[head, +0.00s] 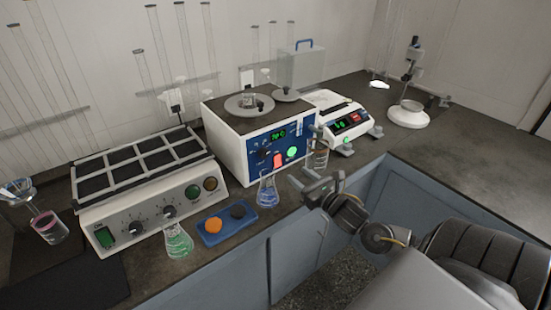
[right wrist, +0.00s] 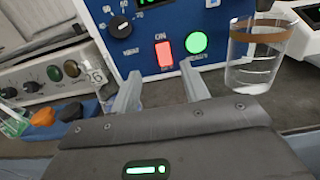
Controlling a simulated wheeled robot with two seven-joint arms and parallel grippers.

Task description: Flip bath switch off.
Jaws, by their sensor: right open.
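The water bath (head: 225,135) is a white box with a blue front panel and a green display. Its switch (head: 277,157) is a lit red rocker. The right wrist view shows this red switch (right wrist: 165,54) under the word ON, left of a lit green round lamp (right wrist: 196,42). My right gripper (head: 304,180) is in front of the bath's panel, below and to the right of the switch. In the right wrist view its two fingers (right wrist: 160,84) are apart with nothing between them, apart from the panel and pointing towards the switch. My left gripper is out of view.
A beaker with a brown band (right wrist: 256,60) stands close to the right finger. A flask of blue liquid (head: 268,192) stands before the bath. A blue tray (head: 225,232) and a flask of green liquid (head: 177,240) are to the left. A balance (head: 345,122) is at the right.

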